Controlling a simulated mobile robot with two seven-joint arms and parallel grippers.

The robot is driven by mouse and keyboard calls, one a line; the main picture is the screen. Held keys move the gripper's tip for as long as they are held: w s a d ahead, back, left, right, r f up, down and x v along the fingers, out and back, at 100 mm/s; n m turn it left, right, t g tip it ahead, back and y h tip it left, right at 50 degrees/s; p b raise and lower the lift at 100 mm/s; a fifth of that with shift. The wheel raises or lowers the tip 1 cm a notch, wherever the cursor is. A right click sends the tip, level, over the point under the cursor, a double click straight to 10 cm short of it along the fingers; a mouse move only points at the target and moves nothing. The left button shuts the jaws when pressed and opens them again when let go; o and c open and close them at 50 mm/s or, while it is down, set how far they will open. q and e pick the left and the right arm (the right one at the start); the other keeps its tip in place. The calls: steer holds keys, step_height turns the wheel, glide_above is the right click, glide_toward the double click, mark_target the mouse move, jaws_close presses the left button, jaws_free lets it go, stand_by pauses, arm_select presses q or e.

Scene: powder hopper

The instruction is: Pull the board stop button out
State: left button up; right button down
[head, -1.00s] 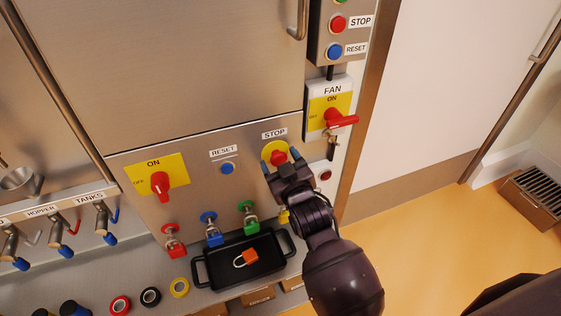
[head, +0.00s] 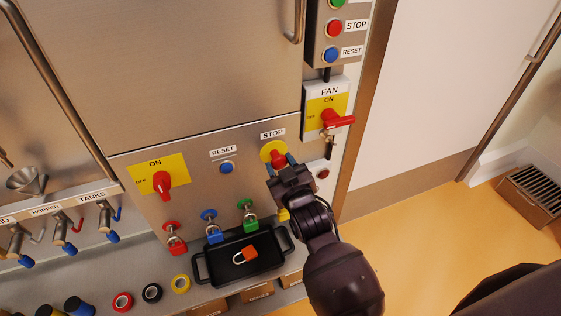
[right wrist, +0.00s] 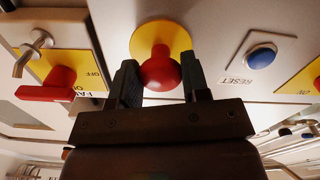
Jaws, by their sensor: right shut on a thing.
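The board stop button is a red mushroom knob (head: 278,158) on a yellow round plate, under the STOP label (head: 273,133) on the steel board. My right gripper (head: 280,165) is at the button, with one finger on each side of it. In the right wrist view the red knob (right wrist: 160,73) sits between the two fingertips (right wrist: 161,84), which are shut on its sides. The yellow plate (right wrist: 158,38) shows behind the knob. My left gripper is not in view.
A blue reset button (head: 226,168) and a red ON/OFF switch (head: 162,182) are to the left. The red fan switch (head: 338,121) is close at the upper right. Padlocks and a black tray (head: 205,272) are below.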

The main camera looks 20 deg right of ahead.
steer(key=c, duration=0.6)
jaws_free()
steer(key=shift+s, duration=0.1)
steer(key=s, duration=1)
steer(key=shift+s+d+p, duration=0.2)
steer(key=shift+s+p, duration=0.1)
steer(key=shift+s, duration=0.1)
steer(key=s+d+f+g, duration=0.2)
steer(key=s+d+f, duration=0.1)
steer(key=s+f, duration=0.2)
steer(key=s+d+f+m+g, duration=0.1)
steer(key=s+d+f+g, duration=0.1)
steer(key=s+f, duration=0.3)
steer(key=s+d+f+m+g, duration=0.1)
steer(key=s+d+f+g, duration=0.2)
steer(key=s+d+f, duration=0.2)
steer(key=shift+f+h, duration=0.3)
steer(key=shift+f, duration=0.65)
